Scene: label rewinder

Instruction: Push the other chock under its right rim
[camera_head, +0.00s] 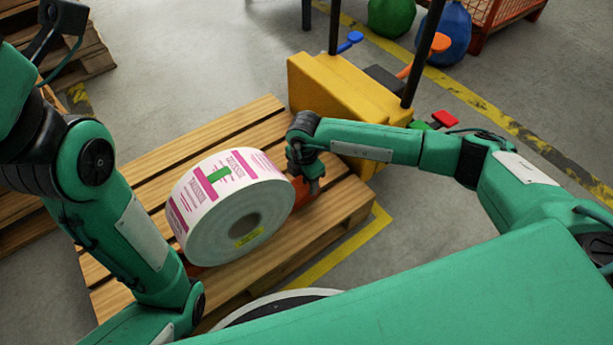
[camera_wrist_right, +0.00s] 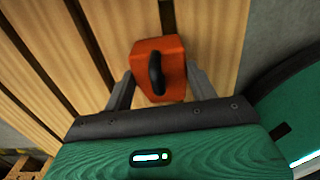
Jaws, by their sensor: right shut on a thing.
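A large white label roll (camera_head: 229,205) with pink and green print stands on its rim on a wooden pallet (camera_head: 330,212). A red-orange chock (camera_head: 301,194) with a black handle is at the roll's right side. My right gripper (camera_head: 311,177) is shut on this chock, which shows between its fingers in the right wrist view (camera_wrist_right: 172,60). The chock is low over the slats, close to the roll; whether they touch is hidden. A bit of orange (camera_head: 191,269) shows at the roll's lower left, mostly behind my left arm. My left gripper is out of view.
A yellow machine body (camera_head: 335,95) with dark posts stands behind the pallet's far right. A green sack (camera_head: 391,16), a blue sack (camera_head: 449,35) and a red crate (camera_head: 497,12) are at the back. Bare slats lie around the roll. Yellow floor lines run by the pallet.

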